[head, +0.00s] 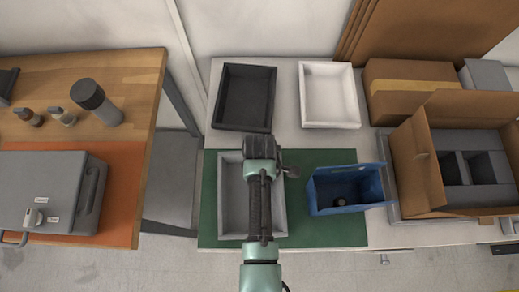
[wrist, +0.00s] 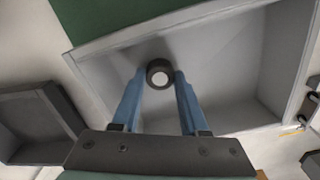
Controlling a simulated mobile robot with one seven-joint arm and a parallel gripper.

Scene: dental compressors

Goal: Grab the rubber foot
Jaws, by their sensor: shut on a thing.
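The rubber foot (wrist: 159,74) is a small black ring with a pale centre, seen in the wrist view between the tips of my gripper's two blue fingers. My gripper (wrist: 160,78) is shut on it, with one finger on each side. Behind it in that view is the inside of the grey tray (wrist: 232,82). In the head view my arm reaches over the grey tray (head: 229,205) on the green mat, and it hides the fingertips and the foot. I cannot tell how high the foot is above the tray floor.
A blue bin (head: 325,206) with a dark round piece inside stands right of the grey tray. Black (head: 246,70) and white (head: 329,97) trays lie behind. An open cardboard box (head: 418,178) stands at right. A wooden table (head: 140,85) with a grey case is at left.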

